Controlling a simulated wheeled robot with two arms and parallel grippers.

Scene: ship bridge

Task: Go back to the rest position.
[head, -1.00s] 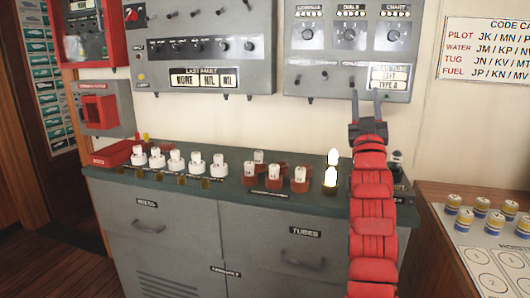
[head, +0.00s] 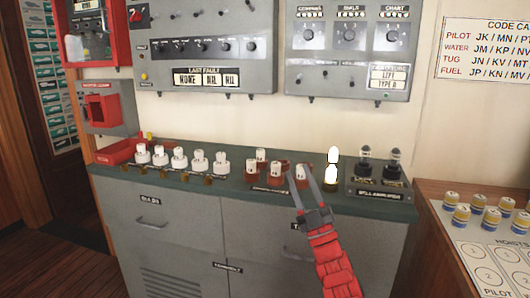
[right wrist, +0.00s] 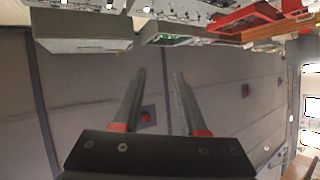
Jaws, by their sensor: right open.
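My right gripper (head: 303,188) is open and empty in the head view. Its red arm comes up from the bottom, and the fingers point up in front of the counter's front edge. The fingertips overlap the red-based white pieces in the picture; I cannot tell the gap in depth. In the right wrist view its two fingers (right wrist: 157,85) stand apart with nothing between them. My left gripper is not in view.
The grey cabinet (head: 180,235) has a dark green top (head: 232,184) bearing several white pieces (head: 180,158), a lit bulb (head: 332,165) and two dark-based tubes (head: 392,166). Grey panels (head: 345,45) hang above. A side table (head: 450,225) holds several yellow-blue cans (head: 478,203).

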